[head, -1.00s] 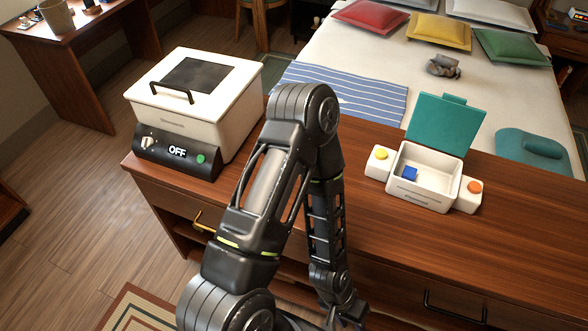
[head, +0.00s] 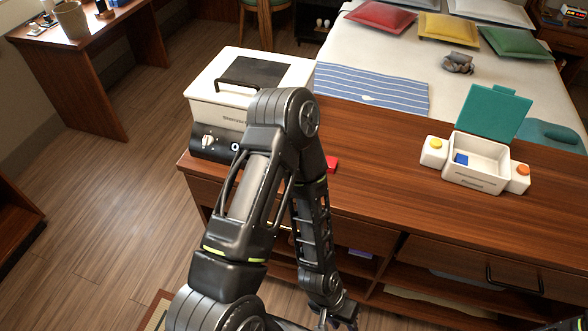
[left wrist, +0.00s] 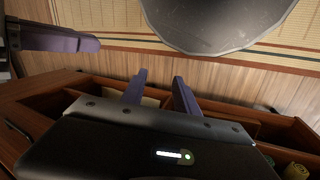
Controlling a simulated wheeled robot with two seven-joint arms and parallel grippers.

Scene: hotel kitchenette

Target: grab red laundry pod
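A small red block-like thing (head: 332,164), probably the red laundry pod, lies on the wooden counter (head: 400,190) just right of my left arm, which may hide part of it. My left gripper (head: 338,318) hangs low at the bottom of the head view, in front of the counter and well below the red thing. In the left wrist view its two purple fingers (left wrist: 160,88) stand apart with nothing between them. A purple finger (left wrist: 60,38) at the upper left there seems to be my right gripper's; its opening is not clear. The red thing is not seen in that view.
A white box appliance (head: 225,105) stands on the counter's left, partly behind my arm. A white container (head: 480,178) with an open teal lid (head: 493,112) holds a blue block (head: 461,159). Open shelves are below the counter. The counter's middle is clear.

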